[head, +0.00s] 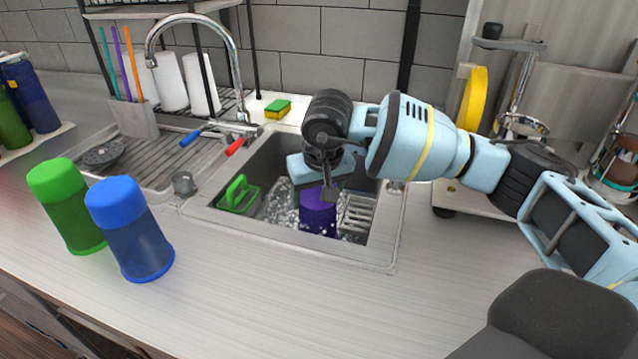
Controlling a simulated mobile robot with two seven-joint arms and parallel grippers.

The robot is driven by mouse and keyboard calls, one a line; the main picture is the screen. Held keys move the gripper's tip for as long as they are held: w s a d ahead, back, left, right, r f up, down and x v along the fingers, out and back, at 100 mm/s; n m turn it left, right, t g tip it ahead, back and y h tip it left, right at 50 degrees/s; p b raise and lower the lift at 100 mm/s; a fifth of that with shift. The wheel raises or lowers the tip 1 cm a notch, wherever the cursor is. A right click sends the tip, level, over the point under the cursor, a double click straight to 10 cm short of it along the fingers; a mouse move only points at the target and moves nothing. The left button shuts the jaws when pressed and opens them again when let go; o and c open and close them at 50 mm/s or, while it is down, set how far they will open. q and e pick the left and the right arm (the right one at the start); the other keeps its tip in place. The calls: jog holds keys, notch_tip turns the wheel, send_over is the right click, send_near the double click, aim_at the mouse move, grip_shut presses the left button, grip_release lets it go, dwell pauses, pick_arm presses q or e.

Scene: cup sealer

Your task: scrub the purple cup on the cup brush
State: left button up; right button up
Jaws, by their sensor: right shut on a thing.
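The purple cup (317,217) is inside the sink basin, near its middle, with its lighter purple end upward. My right gripper (334,186) reaches down into the sink from the right and is shut on the cup. The gripper hides part of the cup's upper side. I cannot make out a cup brush under or inside the cup; the cup's lower end is hard to see. A green handled piece (238,193) sits at the left side of the basin, apart from the cup. My left gripper is not in view.
The metal sink (393,222) has bubbly water and a white rack. The faucet (150,52) arches behind left. A green-lidded cup (72,205) and a blue-lidded cup (130,230) stand on the left counter. A yellow-green sponge (278,108) lies behind. The front counter is clear.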

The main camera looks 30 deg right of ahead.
jog(key=shift+r+p, duration=0.95)
jog(key=shift+r, duration=1.75)
jog(key=shift+r+p, duration=0.6)
jog(key=shift+r, duration=1.15)
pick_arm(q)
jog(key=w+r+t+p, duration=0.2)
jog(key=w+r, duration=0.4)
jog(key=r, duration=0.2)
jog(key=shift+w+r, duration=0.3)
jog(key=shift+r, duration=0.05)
pick_arm(e)
notch_tip(320, 180, up, 7)
jog(key=shift+r, duration=0.2)
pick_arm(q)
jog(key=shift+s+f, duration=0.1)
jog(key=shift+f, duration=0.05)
